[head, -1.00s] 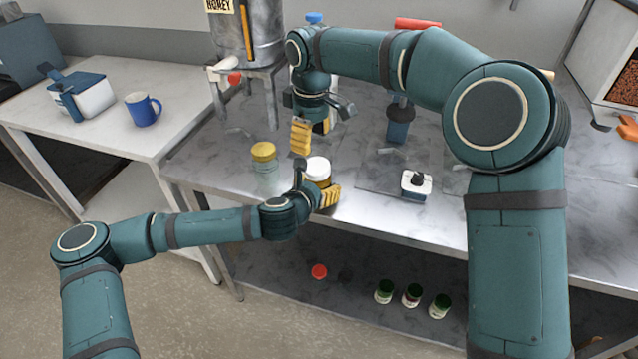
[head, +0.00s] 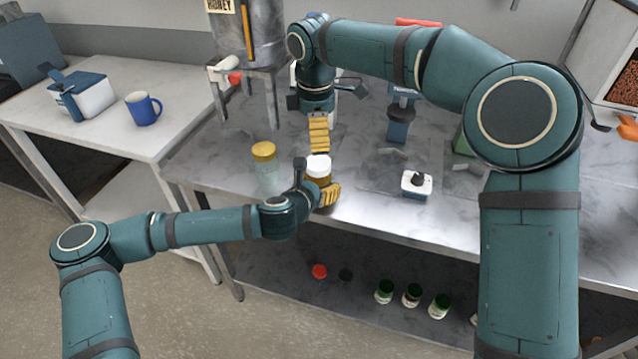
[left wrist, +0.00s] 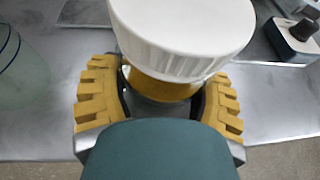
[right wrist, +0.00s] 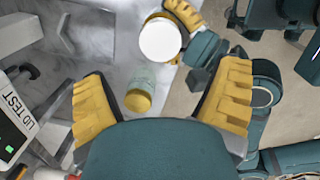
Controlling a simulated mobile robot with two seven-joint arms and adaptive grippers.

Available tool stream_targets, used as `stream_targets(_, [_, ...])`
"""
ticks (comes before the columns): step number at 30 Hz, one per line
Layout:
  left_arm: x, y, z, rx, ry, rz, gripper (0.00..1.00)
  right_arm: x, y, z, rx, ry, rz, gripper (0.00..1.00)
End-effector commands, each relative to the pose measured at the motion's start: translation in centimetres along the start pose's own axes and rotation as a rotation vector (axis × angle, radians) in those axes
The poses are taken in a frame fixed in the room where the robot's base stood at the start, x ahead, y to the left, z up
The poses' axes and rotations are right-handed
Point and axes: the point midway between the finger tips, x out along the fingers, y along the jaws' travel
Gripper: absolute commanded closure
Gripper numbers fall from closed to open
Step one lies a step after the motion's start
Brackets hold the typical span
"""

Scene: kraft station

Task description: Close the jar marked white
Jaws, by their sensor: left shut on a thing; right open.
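The jar with the white lid (head: 318,167) stands at the front of the steel table in the head view. Its white lid (left wrist: 185,35) sits on top, above amber contents (left wrist: 160,87), in the left wrist view. My left gripper (head: 322,192) is shut around the jar's body, below the lid. My right gripper (head: 318,150) is open and empty, pointing down just behind and above the lid. In the right wrist view the white lid (right wrist: 160,40) lies beyond the open fingers of the right gripper (right wrist: 165,110). I cannot tell whether the lid is tight.
A clear jar with a yellow lid (head: 264,152) stands to the left. A small white device with a black knob (head: 417,184) stands to the right. The honey tank (head: 243,40) is behind left. Several jars with green lids (head: 411,293) stand on the lower shelf.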

Motion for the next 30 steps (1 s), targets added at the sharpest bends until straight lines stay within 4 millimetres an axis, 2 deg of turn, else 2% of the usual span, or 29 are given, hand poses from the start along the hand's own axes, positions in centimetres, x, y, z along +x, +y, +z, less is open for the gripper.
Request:
stream_targets(9, [0.0, 0.0, 0.1, 0.001, -0.003, 0.0, 1.0, 4.7, -0.1, 0.0, 0.0, 0.0, -0.003, 0.11])
stream_targets(13, [0.0, 0.0, 0.1, 0.001, -0.003, 0.0, 1.0, 6.1, 0.0, 0.0, 0.002, 0.0, -0.002, 0.11])
stream_targets(18, [0.0, 0.0, 0.1, 0.001, -0.003, -0.001, 1.0, 7.1, 0.0, 0.0, 0.001, 0.001, 0.0, 0.11])
stream_targets(27, [0.0, 0.0, 0.1, 0.001, -0.003, -0.001, 1.0, 7.2, 0.0, 0.0, 0.002, 0.001, 0.0, 0.11])
stream_targets(29, [0.0, 0.0, 0.1, 0.001, -0.003, -0.001, 1.0, 7.2, 0.0, 0.0, 0.002, 0.001, 0.0, 0.3])
stream_targets(30, [0.0, 0.0, 0.1, 0.001, -0.003, 0.0, 1.0, 7.2, 0.0, 0.0, 0.002, 0.001, 0.0, 0.44])
